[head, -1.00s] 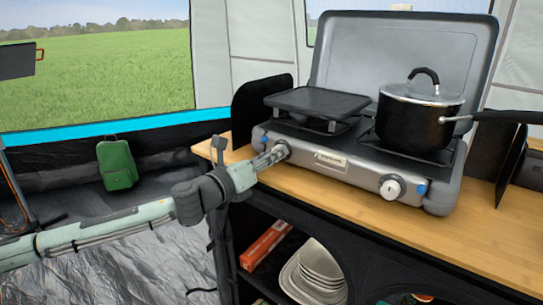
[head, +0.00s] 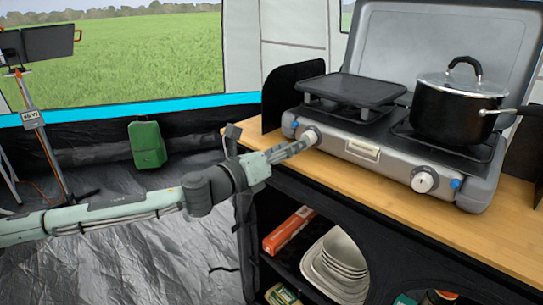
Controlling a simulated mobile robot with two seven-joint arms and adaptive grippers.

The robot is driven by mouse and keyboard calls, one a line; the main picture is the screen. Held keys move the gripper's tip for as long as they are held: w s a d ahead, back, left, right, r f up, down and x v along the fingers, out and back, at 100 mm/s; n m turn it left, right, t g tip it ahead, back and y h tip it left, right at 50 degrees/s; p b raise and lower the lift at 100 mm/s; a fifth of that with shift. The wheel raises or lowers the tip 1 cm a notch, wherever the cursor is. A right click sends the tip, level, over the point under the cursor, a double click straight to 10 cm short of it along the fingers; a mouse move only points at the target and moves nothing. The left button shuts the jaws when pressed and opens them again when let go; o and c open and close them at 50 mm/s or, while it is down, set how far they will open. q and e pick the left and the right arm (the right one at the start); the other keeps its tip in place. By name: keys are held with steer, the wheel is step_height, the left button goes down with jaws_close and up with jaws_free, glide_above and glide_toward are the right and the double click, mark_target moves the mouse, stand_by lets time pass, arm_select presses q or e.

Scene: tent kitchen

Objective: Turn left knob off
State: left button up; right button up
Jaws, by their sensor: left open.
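The grey camping stove (head: 392,165) stands on the wooden counter with its lid raised. Its left knob (head: 311,137) is on the front face at the left end, beside a blue button. The right knob (head: 424,179) is white-faced, on the front at the right. My left gripper (head: 300,148) is open, its fingertips close to the left knob's front; I cannot tell if they touch it. The fingers partly cover the left knob, so its setting is not readable. My right gripper is not in view.
A black pot (head: 460,105) with a glass lid sits on the right burner, its handle pointing right. A black griddle plate (head: 351,89) covers the left burner. Below the counter (head: 390,200) are shelves with white dishes (head: 337,265) and a red box (head: 289,231).

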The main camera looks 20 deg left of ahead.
arm_select(q)
steer(key=v, duration=0.7)
steer(key=shift+s, duration=0.4)
steer(key=shift+a+r, duration=0.1)
